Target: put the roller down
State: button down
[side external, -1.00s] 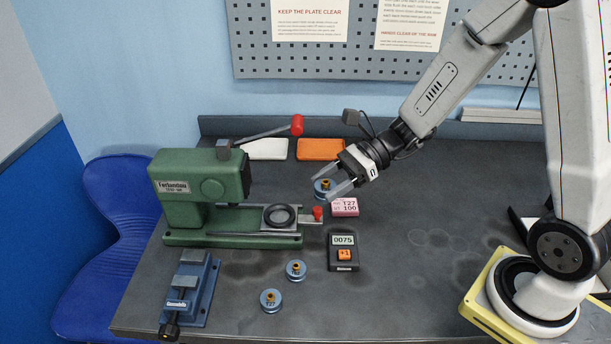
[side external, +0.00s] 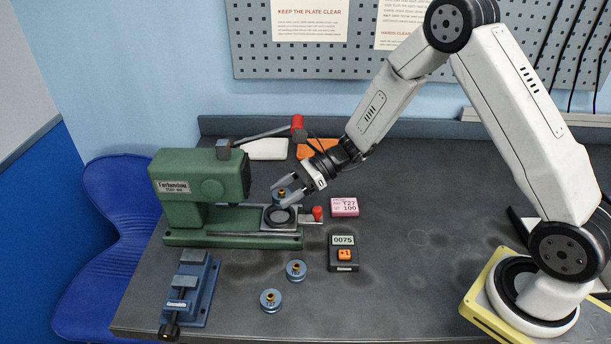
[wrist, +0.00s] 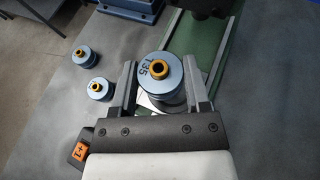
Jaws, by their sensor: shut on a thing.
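My gripper (side external: 281,196) is shut on a blue-grey roller (side external: 281,193) with a brass hub. In the wrist view the roller (wrist: 156,70) reads T35 on top, upright between the two fingers. In the side view it shows just above the black ring (side external: 282,216) on the sliding plate of the green press (side external: 204,196). The roller and fingers hide part of the plate in the wrist view. I cannot tell whether the roller touches the ring or hangs over it.
Two other blue rollers, one nearer the press (side external: 296,270) and one in front (side external: 271,300), stand on the bench. A blue vice (side external: 190,288), a counter reading 0075 (side external: 343,252) and a pink T27 card (side external: 344,207) lie around. The bench to the right is clear.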

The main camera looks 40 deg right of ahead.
aim_at(283, 215)
jog(key=shift+w+f, duration=0.3)
jog(key=shift+f, duration=0.05)
jog(key=shift+f, duration=0.1)
jog(key=shift+w+a+f, duration=0.1)
jog(key=shift+w+f, duration=0.1)
jog(key=shift+f, duration=1.55)
jog(key=shift+f, duration=0.3)
jog(key=shift+c, duration=0.3)
grip_release()
